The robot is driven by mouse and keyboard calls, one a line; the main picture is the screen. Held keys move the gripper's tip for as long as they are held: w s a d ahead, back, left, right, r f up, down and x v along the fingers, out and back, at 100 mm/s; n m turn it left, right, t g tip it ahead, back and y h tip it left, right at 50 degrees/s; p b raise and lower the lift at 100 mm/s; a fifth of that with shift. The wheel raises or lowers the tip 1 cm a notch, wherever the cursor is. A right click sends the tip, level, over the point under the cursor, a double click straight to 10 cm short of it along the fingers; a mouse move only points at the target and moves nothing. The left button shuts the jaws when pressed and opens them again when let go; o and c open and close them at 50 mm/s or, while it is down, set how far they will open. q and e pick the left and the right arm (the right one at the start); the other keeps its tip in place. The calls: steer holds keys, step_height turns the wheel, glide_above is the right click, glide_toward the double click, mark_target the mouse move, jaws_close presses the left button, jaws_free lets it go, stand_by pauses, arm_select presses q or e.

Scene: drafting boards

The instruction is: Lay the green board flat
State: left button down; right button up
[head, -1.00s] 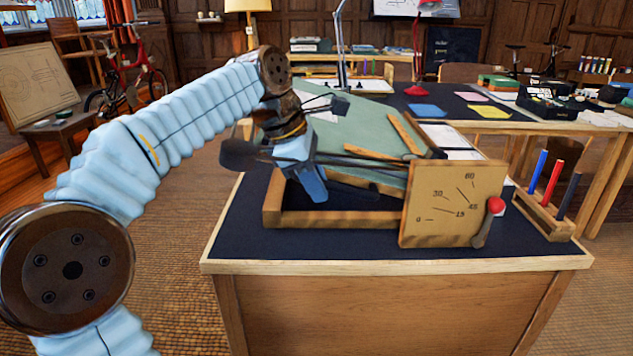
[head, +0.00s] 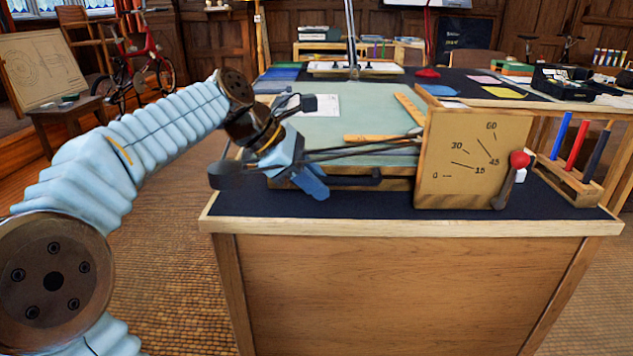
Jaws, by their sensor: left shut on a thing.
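The green board (head: 345,127) lies on its wooden base (head: 397,183) on the desk, at a very low angle or flat; I cannot tell if a small gap is left. My right gripper is out of view.
A white paper (head: 318,105) and wooden rulers (head: 409,108) lie on the board. A rack (head: 572,182) with blue, red and dark pens stands at the desk's right. The dark desk front strip (head: 300,208) is clear.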

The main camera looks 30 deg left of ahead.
arm_select(q)
steer(key=shift+s+f, duration=0.1)
steer(key=shift+f, duration=0.3)
steer(key=c, duration=1.1)
jaws_free()
steer(key=shift+r, duration=0.1)
steer(key=shift+r, duration=0.15)
steer(key=p+v, duration=0.3)
steer(key=v, duration=1)
steer(key=shift+a+p, duration=0.2)
steer(key=shift+p, duration=0.15)
steer(key=shift+s+r, duration=0.1)
steer(key=shift+r, duration=0.05)
